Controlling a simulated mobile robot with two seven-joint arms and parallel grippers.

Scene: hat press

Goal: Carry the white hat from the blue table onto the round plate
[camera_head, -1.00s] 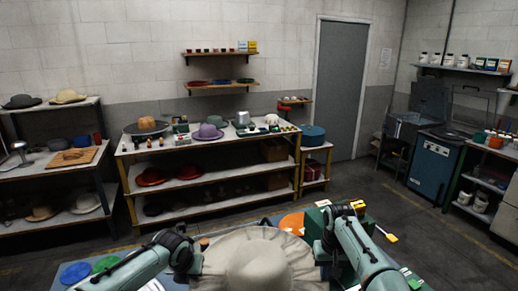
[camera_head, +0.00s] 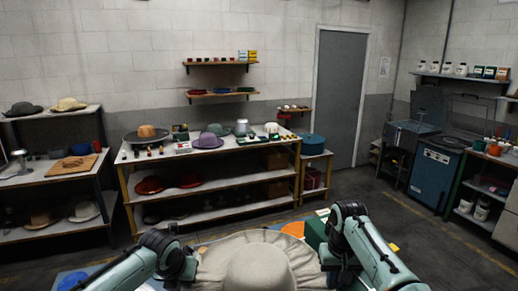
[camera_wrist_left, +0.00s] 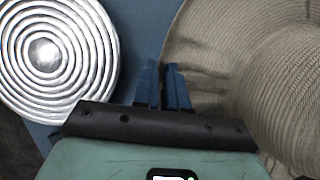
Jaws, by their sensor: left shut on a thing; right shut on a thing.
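The white hat (camera_head: 255,266), pale with a wide pleated brim, is at the bottom middle of the head view, between my two grippers. My left gripper (camera_head: 193,268) is shut on its left brim edge; in the left wrist view the blue fingers (camera_wrist_left: 163,75) close together at the brim (camera_wrist_left: 195,60). My right gripper (camera_head: 328,262) is shut at the right brim edge; its fingertips are mostly hidden. The round plate (camera_wrist_left: 85,60), silvery with concentric rings, shows at the left of the left wrist view, beside the gripper and apart from the hat.
The blue table (camera_wrist_left: 140,25) lies under the hat, mostly hidden in the head view. An orange disc (camera_head: 293,229) and a green box (camera_head: 314,232) are behind the hat. A bench with several hats (camera_head: 210,152) stands farther back, with open floor between.

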